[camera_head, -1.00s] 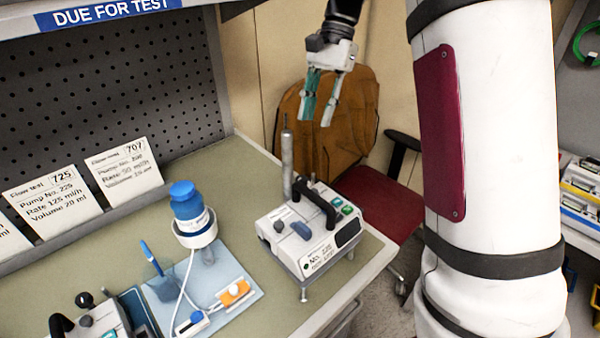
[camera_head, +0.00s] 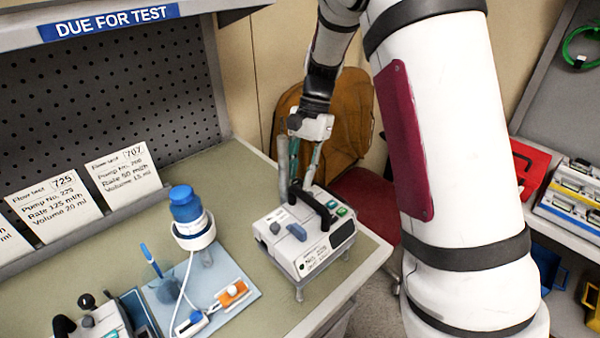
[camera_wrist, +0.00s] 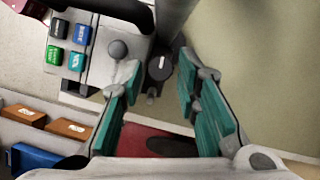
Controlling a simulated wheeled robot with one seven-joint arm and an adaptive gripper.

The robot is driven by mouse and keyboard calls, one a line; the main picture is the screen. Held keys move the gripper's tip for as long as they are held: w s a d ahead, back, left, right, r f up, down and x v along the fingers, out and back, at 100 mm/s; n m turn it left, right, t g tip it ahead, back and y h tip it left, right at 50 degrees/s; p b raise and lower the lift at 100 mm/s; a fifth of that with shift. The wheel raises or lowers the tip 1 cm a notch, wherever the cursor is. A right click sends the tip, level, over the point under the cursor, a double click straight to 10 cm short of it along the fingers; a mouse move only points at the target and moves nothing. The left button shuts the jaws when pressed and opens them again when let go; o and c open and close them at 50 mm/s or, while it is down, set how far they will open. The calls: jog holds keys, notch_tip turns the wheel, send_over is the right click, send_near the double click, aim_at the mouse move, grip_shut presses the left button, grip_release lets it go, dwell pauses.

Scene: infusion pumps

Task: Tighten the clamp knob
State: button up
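The pump (camera_head: 305,235) stands on the bench's right end, with a black carry handle and a metal pole (camera_head: 283,158) at its back. In the wrist view a dark knob (camera_wrist: 161,68) with a white mark shows beside the pole; I take it as the clamp knob. It is hidden in the head view. My gripper (camera_head: 300,182) points down behind the handle, close to the pole. In the wrist view my gripper (camera_wrist: 158,64) is open, its teal-padded fingers on either side of the knob. I cannot tell whether they touch it.
A blue-capped bottle (camera_head: 187,205) in a holder and a light blue mat (camera_head: 235,277) lie left of the pump. Another pump (camera_head: 95,320) is at the front left. A chair (camera_head: 365,200) stands behind the bench. Shelves with bins are on the right.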

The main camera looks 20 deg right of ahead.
jog(key=shift+s+a+f, duration=0.1)
jog(key=shift+f, duration=0.25)
grip_shut()
jog(key=shift+r+m, duration=0.1)
jog(key=shift+m, duration=0.2)
jog(key=m+t+p, duration=0.1)
jog(key=m, duration=0.2)
jog(key=shift+s+y, duration=0.15)
jog(key=shift+y, duration=0.15)
jog(key=shift+s+m+t+p, duration=0.1)
jog(key=shift+m+t+p, duration=0.8)
jog(key=shift+m, duration=1)
